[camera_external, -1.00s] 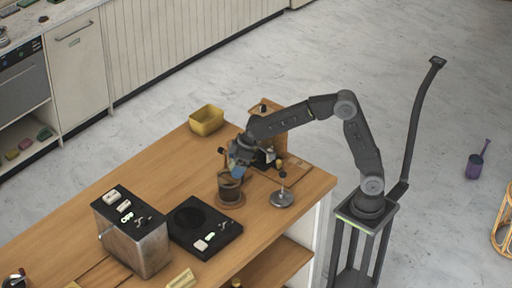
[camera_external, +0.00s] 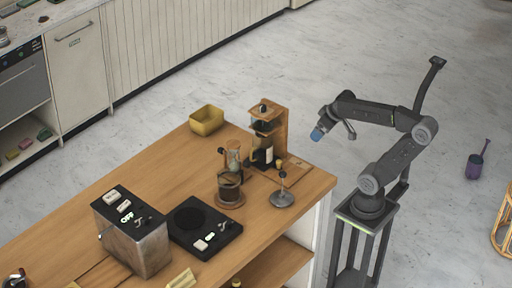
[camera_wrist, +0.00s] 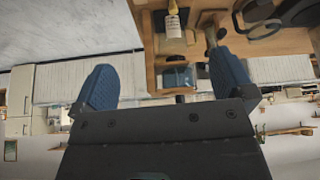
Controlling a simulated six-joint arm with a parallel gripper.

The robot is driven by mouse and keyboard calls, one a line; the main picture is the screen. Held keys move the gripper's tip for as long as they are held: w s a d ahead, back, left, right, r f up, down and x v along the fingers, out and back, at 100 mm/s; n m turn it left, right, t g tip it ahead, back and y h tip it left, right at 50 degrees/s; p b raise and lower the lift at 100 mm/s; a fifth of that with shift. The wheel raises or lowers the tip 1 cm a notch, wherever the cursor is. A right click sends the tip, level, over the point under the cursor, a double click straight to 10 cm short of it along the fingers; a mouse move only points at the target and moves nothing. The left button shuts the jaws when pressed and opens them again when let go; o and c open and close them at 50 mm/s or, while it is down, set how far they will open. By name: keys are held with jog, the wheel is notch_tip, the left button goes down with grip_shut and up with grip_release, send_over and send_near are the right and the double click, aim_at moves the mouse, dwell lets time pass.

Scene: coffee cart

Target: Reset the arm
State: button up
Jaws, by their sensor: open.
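My gripper (camera_external: 318,134) is raised beyond the right end of the wooden cart (camera_external: 165,168), clear of everything on it. In the wrist view its two blue fingers (camera_wrist: 160,85) are spread apart with nothing between them. A wooden coffee stand (camera_external: 268,134) holds a dark bottle with a light label, which also shows in the wrist view (camera_wrist: 173,22).
A metal tamper-like tool (camera_external: 281,196) stands near the cart's right edge. A yellow bin (camera_external: 206,120), a black scale or burner plate (camera_external: 204,226) and a metal box with switches (camera_external: 135,236) are also on the cart. The floor beyond the cart is open.

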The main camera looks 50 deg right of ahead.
jog(key=shift+m+h, duration=0.3)
jog(key=shift+m, duration=0.4)
jog(key=s+d, duration=0.1)
jog(key=s+d+f, duration=0.1)
jog(key=s, duration=0.1)
jog(key=shift+s+d+f, duration=0.1)
jog(key=shift+s, duration=0.2)
